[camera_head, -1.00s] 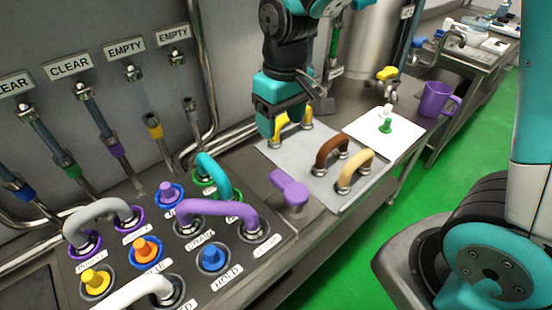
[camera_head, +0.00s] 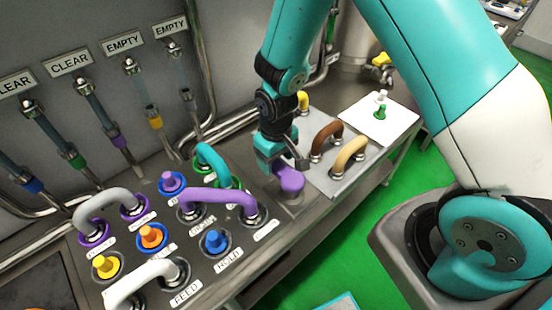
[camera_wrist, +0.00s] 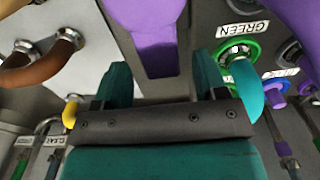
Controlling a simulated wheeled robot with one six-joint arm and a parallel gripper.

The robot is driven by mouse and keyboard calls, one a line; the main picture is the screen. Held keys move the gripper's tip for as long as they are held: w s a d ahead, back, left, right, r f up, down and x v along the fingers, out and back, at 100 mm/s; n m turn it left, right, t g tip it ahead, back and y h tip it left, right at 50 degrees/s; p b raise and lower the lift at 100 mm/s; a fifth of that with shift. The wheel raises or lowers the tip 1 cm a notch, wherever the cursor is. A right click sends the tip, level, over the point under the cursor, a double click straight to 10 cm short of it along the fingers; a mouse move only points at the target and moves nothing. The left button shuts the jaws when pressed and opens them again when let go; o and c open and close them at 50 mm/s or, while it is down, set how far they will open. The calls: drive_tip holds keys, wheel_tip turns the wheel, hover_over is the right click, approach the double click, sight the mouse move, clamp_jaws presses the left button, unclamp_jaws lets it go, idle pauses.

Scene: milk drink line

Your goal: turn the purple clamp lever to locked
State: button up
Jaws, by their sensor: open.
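The purple clamp lever (camera_head: 291,181) sits on a round metal base on the steel bench, between the button panel and the grey plate of handles. My gripper (camera_head: 278,163) is right at the lever, pointing down, and partly hides it in the head view. In the wrist view the lever (camera_wrist: 152,35) reaches down from the top edge, its narrower end between my two open gripper fingers (camera_wrist: 160,82). A gap shows on each side of it. I cannot tell whether either finger touches it.
A purple pipe handle (camera_head: 218,199) and a teal handle (camera_head: 213,160) arch over the button panel to the left. Brown (camera_head: 327,138) and tan (camera_head: 350,153) handles stand close on the right. Green floor (camera_head: 330,240) is clear in front of the bench.

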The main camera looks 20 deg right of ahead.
drive_tip(key=shift+f, duration=0.8)
clamp_jaws()
